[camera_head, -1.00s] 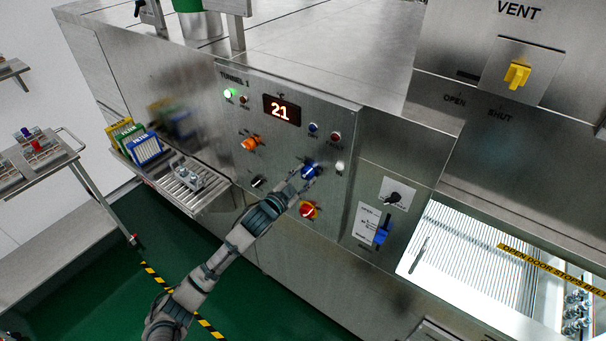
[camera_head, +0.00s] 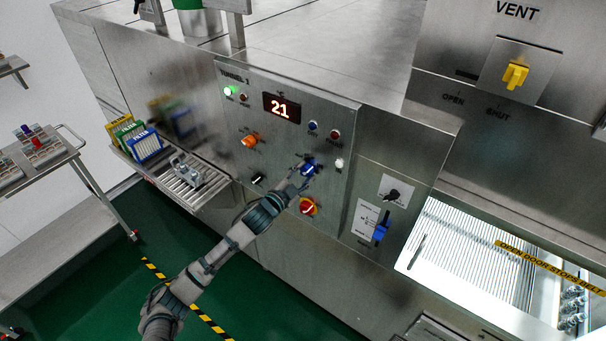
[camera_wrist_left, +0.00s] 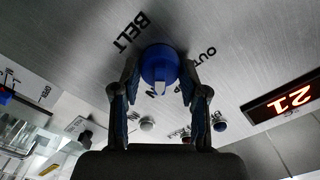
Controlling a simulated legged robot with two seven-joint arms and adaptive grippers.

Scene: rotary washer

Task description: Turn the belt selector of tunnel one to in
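The blue belt selector knob (camera_head: 308,168) is on the steel tunnel 1 panel (camera_head: 330,110), right of centre. In the left wrist view the knob (camera_wrist_left: 160,66) shows below the BELT lettering, with OUT at its upper right. Its ridge points down in that view, away from OUT, toward a partly hidden mark. My left gripper (camera_head: 299,177) is just in front of the knob. In the left wrist view its two fingers (camera_wrist_left: 160,72) stand apart, one on each side of the knob, with slim gaps; firm contact is not visible. My right gripper is out of view.
A display (camera_head: 281,107) reads 21. A blue-handled switch (camera_head: 381,228) is at right. A roller shelf (camera_head: 195,188) juts out at left.

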